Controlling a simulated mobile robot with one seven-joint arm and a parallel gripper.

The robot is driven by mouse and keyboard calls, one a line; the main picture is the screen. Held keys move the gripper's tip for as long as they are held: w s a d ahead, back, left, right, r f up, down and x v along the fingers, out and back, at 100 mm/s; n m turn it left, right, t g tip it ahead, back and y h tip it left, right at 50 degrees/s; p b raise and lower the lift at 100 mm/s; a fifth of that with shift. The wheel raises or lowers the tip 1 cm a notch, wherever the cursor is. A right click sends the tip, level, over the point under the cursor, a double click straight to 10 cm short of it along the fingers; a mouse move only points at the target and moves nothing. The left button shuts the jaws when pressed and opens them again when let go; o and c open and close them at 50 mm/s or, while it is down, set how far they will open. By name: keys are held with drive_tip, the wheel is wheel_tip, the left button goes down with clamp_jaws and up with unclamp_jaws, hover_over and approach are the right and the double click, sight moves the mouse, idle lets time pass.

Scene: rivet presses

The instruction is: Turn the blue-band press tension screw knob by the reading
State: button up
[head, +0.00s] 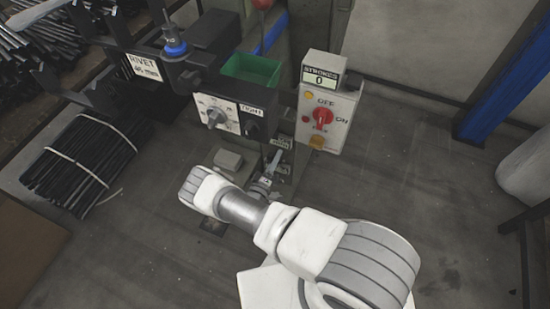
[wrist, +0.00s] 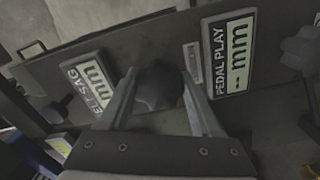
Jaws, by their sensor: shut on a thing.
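The press (head: 262,95) carries a blue band (head: 271,35) on its upright. In the wrist view, my gripper (wrist: 160,80) has one finger on each side of a dark lobed knob (wrist: 157,88) and is shut on it. The knob sits on a dark panel between a BELT SAG plate (wrist: 90,85) and a PEDAL PLAY plate (wrist: 228,55). Both readings show dashes and mm. No label naming the held knob as the tension screw is visible. In the head view, my gripper (head: 265,182) is low at the press, and my arm partly hides the area.
A white switch box (head: 330,105) with a red knob and a STROKES display reading 0 stands right of the press. Bundled black rods (head: 78,165) lie left. The floor at right is clear.

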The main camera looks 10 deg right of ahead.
drive_tip(key=shift+m, duration=0.5)
idle(0.3)
drive_tip(key=o, duration=1.4)
drive_tip(key=shift+c, duration=0.2)
drive_tip(key=shift+s+a, duration=0.1)
drive_tip(key=shift+a, duration=0.05)
